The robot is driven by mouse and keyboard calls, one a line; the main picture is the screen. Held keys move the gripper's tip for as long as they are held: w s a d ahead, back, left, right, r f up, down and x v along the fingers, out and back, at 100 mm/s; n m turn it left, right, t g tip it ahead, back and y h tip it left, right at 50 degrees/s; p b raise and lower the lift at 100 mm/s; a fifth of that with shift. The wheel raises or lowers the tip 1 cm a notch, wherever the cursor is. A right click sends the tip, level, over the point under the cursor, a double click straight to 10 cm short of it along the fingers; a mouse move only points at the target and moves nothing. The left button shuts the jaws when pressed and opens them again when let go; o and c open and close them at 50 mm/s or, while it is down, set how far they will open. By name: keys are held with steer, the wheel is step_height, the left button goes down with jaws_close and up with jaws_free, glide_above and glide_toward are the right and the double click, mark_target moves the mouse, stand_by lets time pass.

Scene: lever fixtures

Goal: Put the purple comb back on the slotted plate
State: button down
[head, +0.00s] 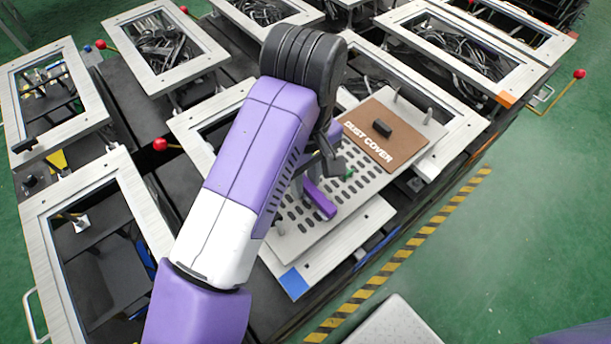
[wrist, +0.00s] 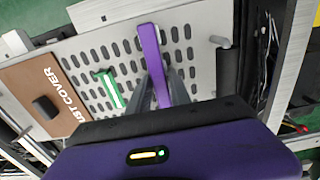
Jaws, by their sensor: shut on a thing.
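The purple comb (head: 321,203) shows in the head view as a short purple bar at the slotted plate (head: 285,245), partly hidden by my arm. In the wrist view the comb (wrist: 151,55) is a long purple bar pointing away from me over the grey slotted plate (wrist: 200,62). My gripper (wrist: 160,82) is shut on the comb, with a grey finger on each side of it. I cannot tell whether the comb's underside touches the plate or hangs just above it. Any teeth are hidden.
A brown dust cover (head: 384,136) with a dark knob lies on the plate's far part. A green piece (wrist: 110,90) sits on the slots left of the comb. A dark upright handle (wrist: 228,70) stands at the plate's right. Several metal-framed fixtures and red-knobbed levers (head: 160,144) surround it.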

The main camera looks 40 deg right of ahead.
mark_target(306, 181)
steer(key=shift+f, duration=0.15)
steer(key=c, duration=1.2)
jaws_free()
steer(key=shift+r, duration=0.2)
step_height(306, 181, up, 12)
steer(key=shift+b, duration=0.9)
